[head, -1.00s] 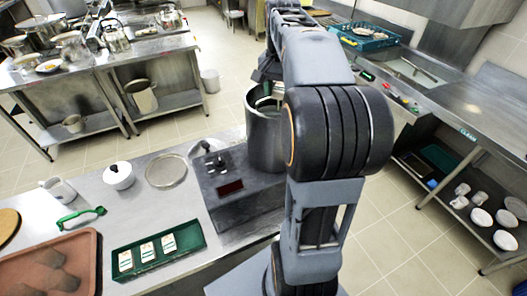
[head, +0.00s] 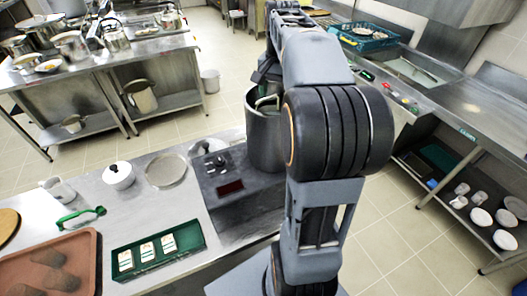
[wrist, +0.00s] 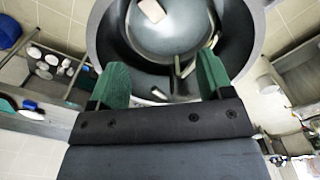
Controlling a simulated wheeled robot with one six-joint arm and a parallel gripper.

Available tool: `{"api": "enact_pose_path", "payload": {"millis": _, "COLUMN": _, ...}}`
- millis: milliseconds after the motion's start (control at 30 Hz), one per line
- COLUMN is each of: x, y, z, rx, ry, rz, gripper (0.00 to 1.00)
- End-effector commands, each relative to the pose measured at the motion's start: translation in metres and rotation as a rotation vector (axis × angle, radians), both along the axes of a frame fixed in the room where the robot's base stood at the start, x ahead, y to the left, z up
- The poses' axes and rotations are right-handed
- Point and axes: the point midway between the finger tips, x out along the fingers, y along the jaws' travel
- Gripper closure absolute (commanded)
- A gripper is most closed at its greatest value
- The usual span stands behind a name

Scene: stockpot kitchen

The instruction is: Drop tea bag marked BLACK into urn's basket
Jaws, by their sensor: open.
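The steel urn (head: 266,150) stands on its dark control base, partly hidden behind my arm. In the wrist view the urn's wide dark mouth (wrist: 245,62) fills the top, with a rounded grey basket (wrist: 175,42) inside. A small pale rectangular piece (wrist: 152,10), like a tea bag, lies in the basket; no marking on it is readable. My gripper (wrist: 155,78) is open over the urn's near rim, its green fingers apart and nothing between them. Three pale tea bags (head: 147,252) lie in the green tray (head: 190,232); their labels are too small to read.
The control box (head: 235,195) stands in front of the urn. A white lidded pot (head: 119,175), a round flat disc (head: 166,170), a green-handled tool (head: 80,216) and a brown tray (head: 85,275) share the counter. Floor lies open beyond.

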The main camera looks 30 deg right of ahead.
Motion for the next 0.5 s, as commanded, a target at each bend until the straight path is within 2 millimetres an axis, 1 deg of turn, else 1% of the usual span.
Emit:
{"api": "enact_pose_path", "payload": {"millis": 67, "x": 0.001, "y": 0.0, "z": 0.005, "rx": -0.002, "ry": -0.003, "rz": 0.0, "gripper": 0.27}}
{"api": "enact_pose_path", "payload": {"millis": 167, "x": 0.001, "y": 0.0, "z": 0.018, "rx": -0.002, "ry": -0.004, "rz": 0.0, "gripper": 0.27}}
{"api": "enact_pose_path", "payload": {"millis": 400, "x": 0.001, "y": -0.001, "z": 0.07, "rx": -0.002, "ry": -0.004, "rz": 0.0, "gripper": 0.27}}
{"api": "enact_pose_path", "payload": {"millis": 500, "x": 0.001, "y": 0.0, "z": 0.089, "rx": -0.001, "ry": -0.002, "rz": 0.0, "gripper": 0.27}}
